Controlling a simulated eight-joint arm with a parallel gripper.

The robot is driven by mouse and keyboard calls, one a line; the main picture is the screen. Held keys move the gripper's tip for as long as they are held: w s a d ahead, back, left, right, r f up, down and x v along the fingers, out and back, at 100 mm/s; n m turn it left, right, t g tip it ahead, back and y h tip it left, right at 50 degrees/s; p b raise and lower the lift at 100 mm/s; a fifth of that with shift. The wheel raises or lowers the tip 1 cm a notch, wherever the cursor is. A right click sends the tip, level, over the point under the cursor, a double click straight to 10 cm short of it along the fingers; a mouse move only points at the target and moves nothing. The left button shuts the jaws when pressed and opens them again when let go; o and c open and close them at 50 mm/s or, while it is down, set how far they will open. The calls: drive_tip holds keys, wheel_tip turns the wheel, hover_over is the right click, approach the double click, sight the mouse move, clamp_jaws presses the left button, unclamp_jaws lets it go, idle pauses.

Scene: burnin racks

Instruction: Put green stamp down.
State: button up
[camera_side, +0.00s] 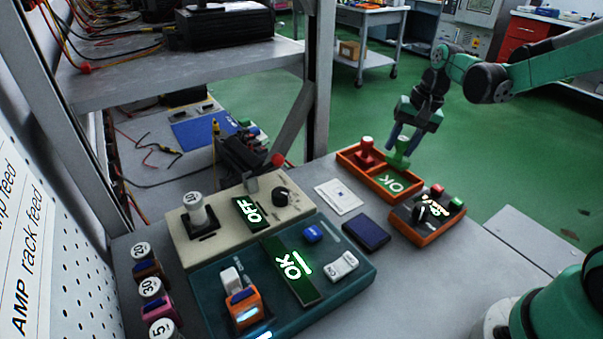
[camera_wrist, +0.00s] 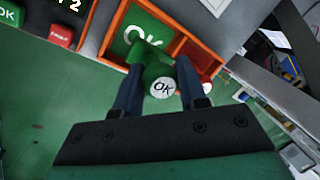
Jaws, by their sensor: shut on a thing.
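The green stamp (camera_side: 400,153) is between the dark fingers of my gripper (camera_side: 404,137), which is shut on it. In the wrist view the stamp (camera_wrist: 152,72) shows its white OK cap (camera_wrist: 162,88) toward the camera. It is at the orange tray (camera_side: 379,188), by the green OK panel (camera_side: 392,181). I cannot tell whether its base touches the tray. The red stamp (camera_side: 366,150) stands in the other compartment of the tray; part of it shows in the wrist view (camera_wrist: 208,60).
A small orange-edged box (camera_side: 426,236) with a knob and buttons stands right of the tray. A white card (camera_side: 339,196) and a dark blue pad (camera_side: 366,233) lie in front. A beige OFF panel (camera_side: 180,243) and teal OK panel (camera_side: 345,291) fill the bench's left.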

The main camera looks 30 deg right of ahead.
sight(399, 158)
drive_tip(key=shift+f, duration=2.25)
drive_tip(key=shift+f, duration=0.1)
drive_tip(key=o, duration=1)
drive_tip(key=v, duration=1.2)
drive_tip(key=s+a+f+n+t+h, duration=0.1)
drive_tip(key=s+a+n+t, duration=0.4)
drive_tip(key=a, duration=0.8)
drive_tip(key=s+n+h, duration=0.1)
drive_tip(key=s+n, duration=0.1)
drive_tip(key=n, duration=0.2)
drive_tip(key=shift+a+f, duration=0.1)
